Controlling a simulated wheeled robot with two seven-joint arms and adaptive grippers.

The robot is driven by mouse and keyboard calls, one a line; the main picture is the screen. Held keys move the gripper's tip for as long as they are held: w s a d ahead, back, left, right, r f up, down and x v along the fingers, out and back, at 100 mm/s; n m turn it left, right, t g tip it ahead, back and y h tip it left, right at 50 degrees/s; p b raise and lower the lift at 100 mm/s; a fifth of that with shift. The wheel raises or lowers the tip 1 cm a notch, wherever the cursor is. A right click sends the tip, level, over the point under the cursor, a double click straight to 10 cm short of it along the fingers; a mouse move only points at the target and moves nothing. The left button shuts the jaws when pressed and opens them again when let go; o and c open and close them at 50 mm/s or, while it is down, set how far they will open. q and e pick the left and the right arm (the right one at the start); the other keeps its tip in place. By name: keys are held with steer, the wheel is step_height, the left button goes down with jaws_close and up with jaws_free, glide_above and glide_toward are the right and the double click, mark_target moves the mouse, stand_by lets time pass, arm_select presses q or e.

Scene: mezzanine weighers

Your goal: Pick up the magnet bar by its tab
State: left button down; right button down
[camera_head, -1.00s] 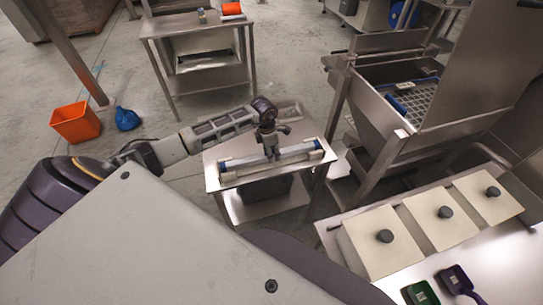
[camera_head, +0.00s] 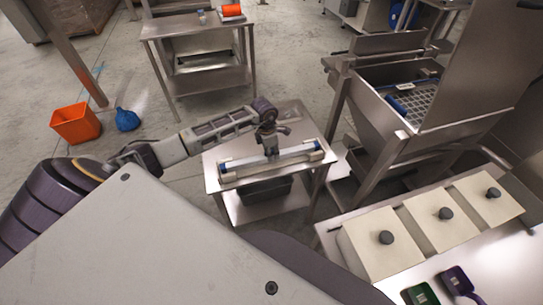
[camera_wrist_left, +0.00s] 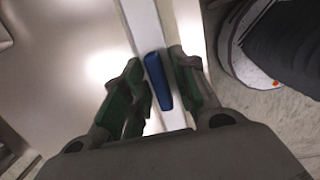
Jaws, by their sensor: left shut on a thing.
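The magnet bar (camera_head: 295,156) is a long pale bar with blue near its ends, lying lengthwise over a small steel table (camera_head: 213,177). My left gripper (camera_head: 270,151) points down at the bar's middle. In the left wrist view, the bar (camera_wrist_left: 143,22) runs between the fingers of my left gripper (camera_wrist_left: 158,75). My right gripper is not in view.
A steel hopper (camera_head: 375,115) stands close right of the small table. Lidded pale boxes (camera_head: 385,245) sit on a bench at lower right. Another steel table (camera_head: 185,28) stands behind.

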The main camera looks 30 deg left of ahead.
arm_select(q)
steer(key=shift+r, duration=0.15)
steer(key=shift+r+b, duration=0.85)
steer(key=shift+r, duration=4.1)
